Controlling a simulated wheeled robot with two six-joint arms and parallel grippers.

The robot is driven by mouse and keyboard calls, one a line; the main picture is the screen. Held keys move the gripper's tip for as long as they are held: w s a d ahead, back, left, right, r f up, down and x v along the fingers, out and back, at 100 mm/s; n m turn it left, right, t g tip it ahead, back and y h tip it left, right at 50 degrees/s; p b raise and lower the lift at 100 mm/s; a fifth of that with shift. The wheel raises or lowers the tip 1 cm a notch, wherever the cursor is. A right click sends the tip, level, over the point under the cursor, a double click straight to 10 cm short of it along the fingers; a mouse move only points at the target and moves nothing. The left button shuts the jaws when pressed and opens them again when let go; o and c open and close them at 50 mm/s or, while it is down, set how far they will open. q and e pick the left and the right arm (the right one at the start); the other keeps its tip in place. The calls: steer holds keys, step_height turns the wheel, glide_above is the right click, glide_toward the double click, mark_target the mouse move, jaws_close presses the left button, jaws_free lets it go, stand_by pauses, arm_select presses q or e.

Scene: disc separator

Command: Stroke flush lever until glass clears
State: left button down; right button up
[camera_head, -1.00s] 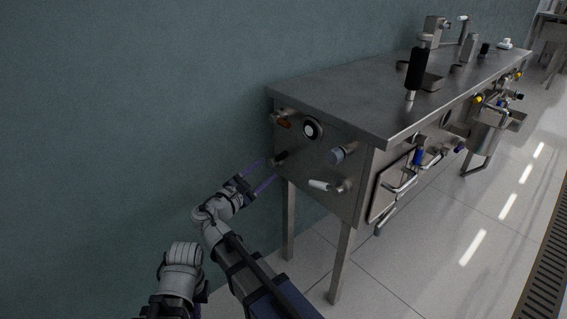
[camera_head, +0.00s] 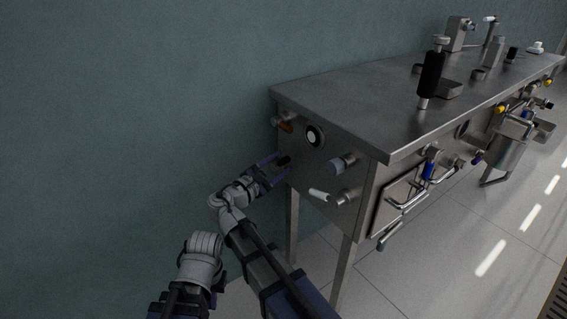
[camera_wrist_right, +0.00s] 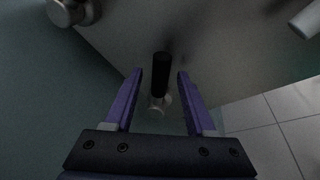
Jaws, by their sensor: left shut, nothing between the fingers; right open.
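A short lever with a black grip (camera_head: 284,160) sticks out of the steel cabinet's end panel. My right gripper (camera_head: 279,166) is open at this lever. In the right wrist view, the black grip (camera_wrist_right: 161,72) and its metal base (camera_wrist_right: 157,104) show between the two purple fingers (camera_wrist_right: 160,85), with a gap on either side. The round sight glass (camera_head: 312,137) sits above and to the right of the lever, with a dark ring and a pale centre. My left gripper (camera_head: 213,297) is shut and empty, low at the left, mostly hidden behind its own wrist.
The end panel also carries an orange-marked fitting (camera_head: 285,127), a grey-blue knob (camera_head: 338,166) and a white-handled valve (camera_head: 319,195). The steel top (camera_head: 345,92) overhangs the panel. The teal wall (camera_head: 130,120) is close on the left.

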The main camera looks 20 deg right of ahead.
jaws_close()
stand_by(1.3)
